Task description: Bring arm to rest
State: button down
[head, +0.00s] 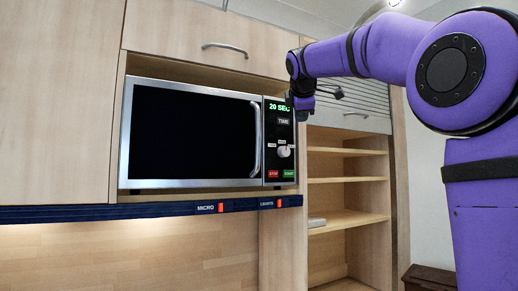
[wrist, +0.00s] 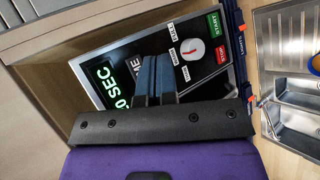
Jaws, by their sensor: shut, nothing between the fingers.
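My purple arm reaches in from the right in the head view. My gripper (head: 300,106) is in front of the upper part of the microwave's control panel (head: 279,160). In the wrist view my gripper (wrist: 155,62) has its two dark fingers together and empty, over the panel near the "TIME" label. Whether the fingertips touch the panel I cannot tell. The microwave (head: 190,137) sits in the cabinet niche with its door shut. Its display (head: 279,107) reads "20 SEC", partly covered by my gripper in the head view.
A blue rail with red switches (head: 221,208) runs below the microwave. Open shelves (head: 346,185) stand to the right, under a roller shutter (head: 350,95). A cabinet door with a handle (head: 225,48) is above. A metal sink (wrist: 290,105) lies at the right of the wrist view.

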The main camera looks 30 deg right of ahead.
jog(key=s+a+f+m+g+y, duration=0.1)
jog(key=s+a+f+m, duration=0.3)
jog(key=s+f, duration=0.6)
jog(key=s+a+f+m+g+y, duration=0.2)
jog(key=s+a+f, duration=0.4)
jog(key=s+f, duration=0.5)
jog(key=s+a+f+m+g+y, duration=0.1)
jog(key=s+a+f+m+y, duration=0.2)
jog(key=s+f, duration=0.8)
notch_tip(320, 180, down, 7)
jog(key=a+m, duration=0.2)
jog(key=m, duration=0.1)
jog(key=shift+a+m+g, duration=0.3)
jog(key=shift+a+m, duration=0.05)
jog(key=shift+m, duration=0.05)
